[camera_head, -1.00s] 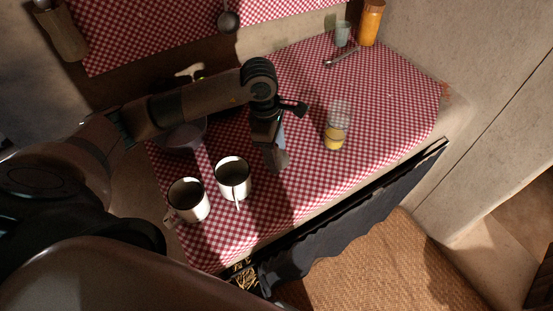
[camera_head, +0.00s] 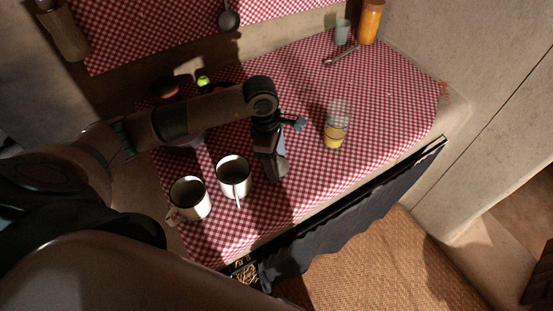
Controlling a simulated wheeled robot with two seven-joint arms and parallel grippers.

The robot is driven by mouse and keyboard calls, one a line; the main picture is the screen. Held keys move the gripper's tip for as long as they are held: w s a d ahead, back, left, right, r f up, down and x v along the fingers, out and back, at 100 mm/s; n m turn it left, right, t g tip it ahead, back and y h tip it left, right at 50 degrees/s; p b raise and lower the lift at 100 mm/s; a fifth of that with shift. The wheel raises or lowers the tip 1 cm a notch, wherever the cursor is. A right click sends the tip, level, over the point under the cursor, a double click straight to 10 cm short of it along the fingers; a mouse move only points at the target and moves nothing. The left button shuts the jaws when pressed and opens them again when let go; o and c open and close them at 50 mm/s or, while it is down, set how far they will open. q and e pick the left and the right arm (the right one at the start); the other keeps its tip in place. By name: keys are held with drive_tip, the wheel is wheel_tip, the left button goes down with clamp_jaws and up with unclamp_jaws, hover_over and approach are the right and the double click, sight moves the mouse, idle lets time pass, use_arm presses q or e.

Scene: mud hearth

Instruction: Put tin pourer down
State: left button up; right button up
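My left arm comes in from the left, and my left gripper (camera_head: 271,170) hangs nose-down low over the checked counter cloth, just right of the white mugs. A grey, metallic-looking piece (camera_head: 281,166) shows at its tip. I cannot tell whether that is a finger or part of a tin pourer, nor whether the fingers are open. No separate tin pourer can be made out for sure. Two white mugs with dark insides, a left one (camera_head: 189,199) and a right one (camera_head: 234,176), stand upright beside the gripper. My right gripper is not in view.
A glass with yellow contents (camera_head: 335,131) stands right of the gripper. A pale green cup (camera_head: 342,32), an orange jar (camera_head: 370,20) and a utensil (camera_head: 342,55) are at the back. The cloth (camera_head: 395,95) is clear at right; the counter's front edge is close.

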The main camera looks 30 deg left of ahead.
use_arm(q)
drive_tip(key=shift+o, duration=0.3)
drive_tip(key=shift+r, duration=0.1)
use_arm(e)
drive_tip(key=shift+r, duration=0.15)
use_arm(q)
drive_tip(key=shift+r, duration=0.15)
drive_tip(key=shift+a+r, duration=0.1)
drive_tip(key=shift+r, duration=0.15)
drive_tip(key=r, duration=0.2)
drive_tip(key=r+b, duration=0.1)
drive_tip(key=r, duration=0.1)
drive_tip(key=a+r+b, duration=0.1)
drive_tip(key=r, duration=0.1)
drive_tip(key=shift+r, duration=0.4)
drive_tip(key=shift+s+a+r+b, duration=0.15)
drive_tip(key=shift+r+b, duration=0.25)
drive_tip(key=shift+r, duration=0.7)
drive_tip(key=shift+s+a+r+b, duration=0.15)
drive_tip(key=shift+r+b, duration=0.2)
drive_tip(key=shift+r, duration=0.75)
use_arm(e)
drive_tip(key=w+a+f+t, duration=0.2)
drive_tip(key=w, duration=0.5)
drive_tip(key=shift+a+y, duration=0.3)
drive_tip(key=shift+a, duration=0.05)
use_arm(q)
drive_tip(key=shift+w, duration=0.1)
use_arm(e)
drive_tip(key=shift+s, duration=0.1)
